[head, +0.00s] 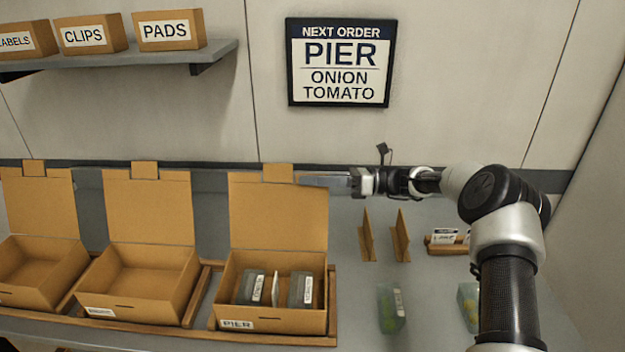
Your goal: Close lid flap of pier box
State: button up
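The pier box (276,318) is an open cardboard carton labelled PIER, at the lower centre of the head view. Its lid flap (278,215) stands upright at the back, with a small tab (278,173) at the top. Inside are two dark packs with white labels (254,288) (301,289) and a thin pale card between them. My gripper (322,180) reaches in from the right, its fingers level with the lid's top right edge and seeming to lie behind it. I cannot tell whether they touch the lid or are apart from each other.
Two other open, empty cartons (140,312) (35,296) stand to the left. Right of the pier box are brown upright dividers (367,240), a small card holder (447,249) and green packs (389,310). A wall sign (339,62) reads PIER, ONION, TOMATO.

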grip_shut()
dwell(1.1)
